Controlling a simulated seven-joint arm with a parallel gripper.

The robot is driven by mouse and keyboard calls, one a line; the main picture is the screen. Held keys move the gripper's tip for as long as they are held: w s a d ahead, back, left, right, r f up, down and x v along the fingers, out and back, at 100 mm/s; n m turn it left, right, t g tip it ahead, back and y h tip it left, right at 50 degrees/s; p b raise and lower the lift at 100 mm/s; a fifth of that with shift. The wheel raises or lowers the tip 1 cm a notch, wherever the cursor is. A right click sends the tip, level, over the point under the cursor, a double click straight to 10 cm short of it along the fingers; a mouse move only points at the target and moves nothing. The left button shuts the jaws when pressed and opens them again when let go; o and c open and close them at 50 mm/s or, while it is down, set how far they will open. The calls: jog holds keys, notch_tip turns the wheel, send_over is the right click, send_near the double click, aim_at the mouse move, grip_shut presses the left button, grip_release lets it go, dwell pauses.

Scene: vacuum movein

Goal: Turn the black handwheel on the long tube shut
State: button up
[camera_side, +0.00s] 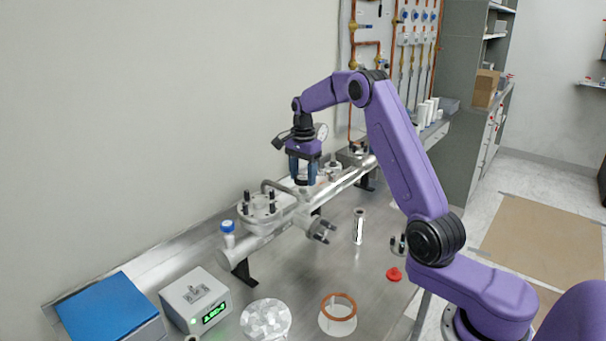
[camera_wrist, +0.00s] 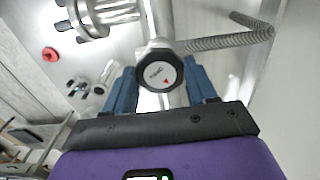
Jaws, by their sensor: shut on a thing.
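The black handwheel (camera_wrist: 147,98) has a round white cap with small lettering and a red arrow mark. It sits on the long tube (camera_side: 240,248), a pale metal pipe lying along the bench. My gripper (camera_side: 303,175) points down over the tube from above. In the wrist view, its blue fingers (camera_wrist: 160,88) stand on both sides of the wheel and are shut on it. In the side view the fingers largely hide the wheel. How far the wheel is turned is not clear.
A flanged port (camera_side: 259,208) with bolts and a curved hose (camera_wrist: 225,40) are close to the wheel. An upright metal cylinder (camera_side: 359,226), a red cap (camera_side: 394,274) and a copper ring (camera_side: 339,306) stand on the bench in front. The wall is behind the tube.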

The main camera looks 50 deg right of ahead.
aim_at(303, 177)
jog(key=m, duration=0.7)
jog(key=shift+r, duration=0.1)
dwell(0.6)
jog(key=o, duration=1.1)
jog(key=shift+c, duration=0.2)
notch_tip(303, 177, up, 17)
jog(key=shift+r, duration=0.15)
jog(key=shift+a, duration=0.1)
